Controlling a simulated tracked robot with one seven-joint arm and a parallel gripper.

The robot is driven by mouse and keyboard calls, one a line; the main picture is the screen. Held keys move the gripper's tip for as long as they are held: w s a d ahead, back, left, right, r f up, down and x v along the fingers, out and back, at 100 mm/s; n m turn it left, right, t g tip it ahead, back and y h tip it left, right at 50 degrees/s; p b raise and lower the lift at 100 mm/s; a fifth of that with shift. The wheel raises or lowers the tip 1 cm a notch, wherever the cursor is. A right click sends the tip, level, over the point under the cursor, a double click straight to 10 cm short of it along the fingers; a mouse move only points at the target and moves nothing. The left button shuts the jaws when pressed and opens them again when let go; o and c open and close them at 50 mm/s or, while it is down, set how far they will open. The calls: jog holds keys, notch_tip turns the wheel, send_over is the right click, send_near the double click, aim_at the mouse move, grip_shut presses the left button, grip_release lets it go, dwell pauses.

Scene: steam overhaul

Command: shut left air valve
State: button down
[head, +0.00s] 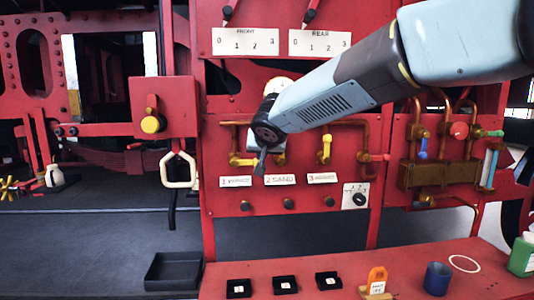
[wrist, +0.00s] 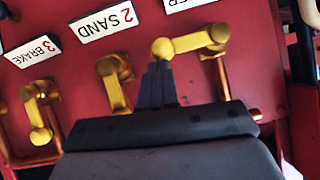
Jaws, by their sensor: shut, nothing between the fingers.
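The left air valve is a yellow lever (head: 243,160) above the label marked 1 on the red panel. It lies roughly level, across the line of its copper pipe. In the wrist view, which is upside down, the lever (wrist: 192,42) ends in a round knob. My gripper (head: 260,170) is shut and empty at the lever's right end. In the wrist view its fingertips (wrist: 158,66) are just beside the knob; I cannot tell whether they touch it. The middle valve (wrist: 115,85) is partly hidden behind my gripper in the head view. The right valve (head: 325,148) has its lever upright.
Labels 1, 2 SAND (head: 280,179) and 3 sit below the valves, with dark knobs under them. A yellow knob (head: 153,124) and a cream handle (head: 180,170) are to the left. Copper pipes (head: 441,140) crowd the right. Small trays (head: 239,288) and a blue cup (head: 437,279) stand on the red bench.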

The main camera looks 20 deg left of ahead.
jog(key=shift+f, duration=0.3)
jog(key=shift+w+d+r, duration=0.1)
jog(key=w+r+v, duration=0.1)
jog(key=r+v, duration=0.1)
jog(key=v, duration=1.1)
jog(key=shift+w+r, duration=0.15)
jog(key=shift+w, duration=0.25)
